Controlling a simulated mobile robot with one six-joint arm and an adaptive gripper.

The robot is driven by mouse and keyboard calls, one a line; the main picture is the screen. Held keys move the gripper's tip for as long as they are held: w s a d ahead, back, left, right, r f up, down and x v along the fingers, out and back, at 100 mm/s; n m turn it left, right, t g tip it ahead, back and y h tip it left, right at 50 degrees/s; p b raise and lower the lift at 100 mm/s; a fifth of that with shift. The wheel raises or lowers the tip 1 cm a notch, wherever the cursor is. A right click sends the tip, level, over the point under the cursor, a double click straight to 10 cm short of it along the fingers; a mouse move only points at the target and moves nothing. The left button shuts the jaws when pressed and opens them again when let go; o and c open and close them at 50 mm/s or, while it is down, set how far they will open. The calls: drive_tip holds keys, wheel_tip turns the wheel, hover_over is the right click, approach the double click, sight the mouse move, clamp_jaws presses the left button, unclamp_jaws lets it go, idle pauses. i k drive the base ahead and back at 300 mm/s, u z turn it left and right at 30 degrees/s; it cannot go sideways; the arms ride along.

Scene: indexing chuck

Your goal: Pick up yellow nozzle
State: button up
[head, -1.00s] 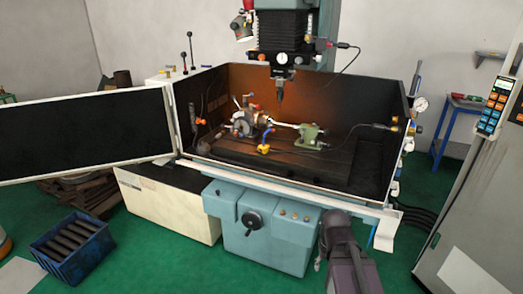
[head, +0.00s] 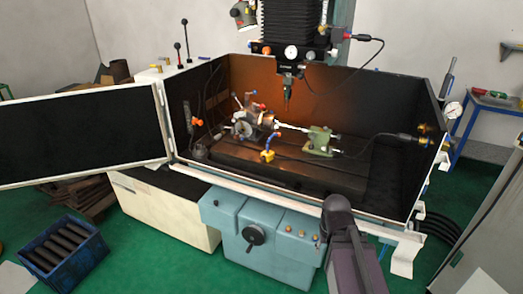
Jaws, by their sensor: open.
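The yellow nozzle (head: 267,157) is a small yellow piece with a blue segment above it. It sits inside the machine enclosure, at the front edge of the dark table (head: 300,172), just below and right of the indexing chuck (head: 245,127). Whether it is fixed to anything is too small to tell. My arm (head: 345,235) rises from the bottom edge at the right, in front of the machine and well apart from the nozzle. My gripper cannot be made out on it.
The enclosure's front rim (head: 300,192) lies between my arm and the nozzle. A spindle (head: 287,90) hangs above the table, and a green tailstock (head: 319,142) stands right of the chuck. The open door (head: 80,137) extends left. A blue crate (head: 66,250) is on the floor.

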sight(269, 155)
drive_tip(key=i, duration=0.95)
drive_tip(key=z, duration=0.05)
